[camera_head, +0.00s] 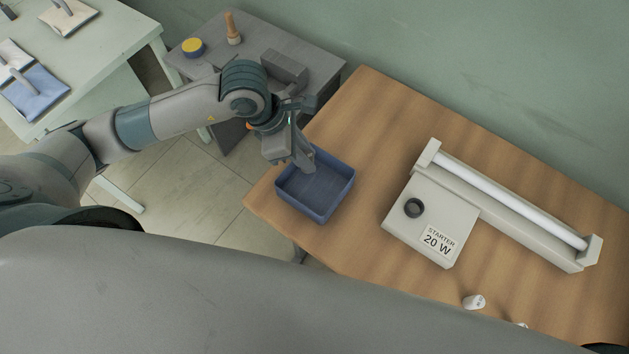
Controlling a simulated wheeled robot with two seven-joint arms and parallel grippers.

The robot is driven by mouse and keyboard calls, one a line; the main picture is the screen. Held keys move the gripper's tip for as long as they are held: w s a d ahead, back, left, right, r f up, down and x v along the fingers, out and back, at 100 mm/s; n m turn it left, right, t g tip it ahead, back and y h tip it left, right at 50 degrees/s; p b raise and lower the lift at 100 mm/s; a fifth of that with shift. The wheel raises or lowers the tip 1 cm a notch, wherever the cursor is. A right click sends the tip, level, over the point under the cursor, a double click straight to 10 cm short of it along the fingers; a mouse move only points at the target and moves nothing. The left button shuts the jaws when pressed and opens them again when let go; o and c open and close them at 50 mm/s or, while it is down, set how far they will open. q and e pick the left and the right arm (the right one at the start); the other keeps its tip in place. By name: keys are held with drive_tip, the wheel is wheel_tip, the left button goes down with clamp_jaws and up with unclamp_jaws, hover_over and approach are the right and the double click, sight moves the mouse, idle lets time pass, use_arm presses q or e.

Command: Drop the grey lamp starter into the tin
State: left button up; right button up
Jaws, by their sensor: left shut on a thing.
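The tin (344,199) is a blue, open, square box near the left end of the wooden table, and its visible floor looks empty. My left gripper (303,162) is at the tin's far left side, pointing down at its rim and inside. It is shut on a small grey thing, which I take to be the grey lamp starter; the fingers mostly hide it. I cannot tell how far above the tin's floor it is. My right gripper is not in view.
A lamp fitting (428,215) with a tube and a "STARTER 20 W" label lies right of the tin. A small white cylinder (474,301) lies near the front edge, another partly hidden beside it. A grey side table (205,62) stands behind left.

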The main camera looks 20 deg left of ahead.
use_arm(q)
drive_tip(key=shift+f+b, duration=0.45)
drive_tip(key=shift+f, duration=0.6)
drive_tip(key=shift+f+b, duration=0.4)
drive_tip(key=shift+f, duration=0.4)
drive_tip(key=shift+f+b, duration=0.5)
drive_tip(key=shift+f, duration=0.65)
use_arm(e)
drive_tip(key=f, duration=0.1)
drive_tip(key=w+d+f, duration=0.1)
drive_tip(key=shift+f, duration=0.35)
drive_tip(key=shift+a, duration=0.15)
use_arm(q)
drive_tip(key=o, duration=1.1)
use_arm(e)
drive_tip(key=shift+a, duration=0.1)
use_arm(q)
drive_tip(key=shift+r, duration=0.1)
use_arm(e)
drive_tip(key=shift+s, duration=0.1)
